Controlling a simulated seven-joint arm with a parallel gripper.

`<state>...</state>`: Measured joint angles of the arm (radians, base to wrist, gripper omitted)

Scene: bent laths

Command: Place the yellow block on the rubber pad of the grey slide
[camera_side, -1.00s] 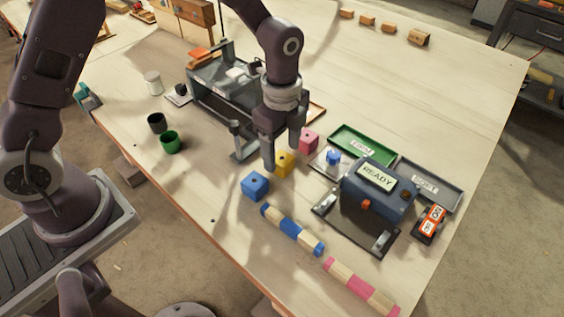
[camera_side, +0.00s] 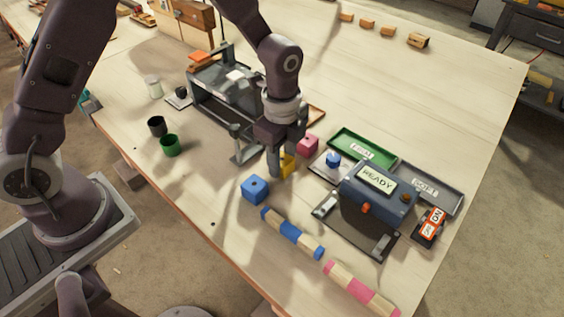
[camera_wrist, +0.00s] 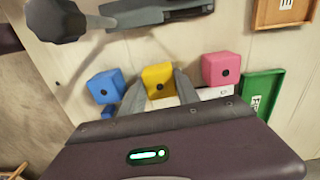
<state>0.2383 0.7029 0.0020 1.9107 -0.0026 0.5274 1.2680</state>
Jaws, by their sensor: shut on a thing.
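The yellow block (camera_side: 288,166) is between my gripper's fingers, partly hidden by them in the side view. It also shows between the fingertips in the wrist view (camera_wrist: 158,79). My gripper (camera_side: 286,164) is shut on it, low at the table; I cannot tell whether the block is clear of the surface. A grey metal part with an upright post (camera_side: 243,153) sticks out from the dark, clear-topped box (camera_side: 226,90), left of my gripper. It may be the grey slide; I cannot make out a rubber pad for certain.
A blue block (camera_side: 255,189) and a pink block (camera_side: 308,144) stand close on either side. The READY unit (camera_side: 376,190), green tray (camera_side: 366,147) and grey tray (camera_side: 430,187) are right. Striped laths (camera_side: 292,234) lie in front. Cups (camera_side: 170,146) stand left.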

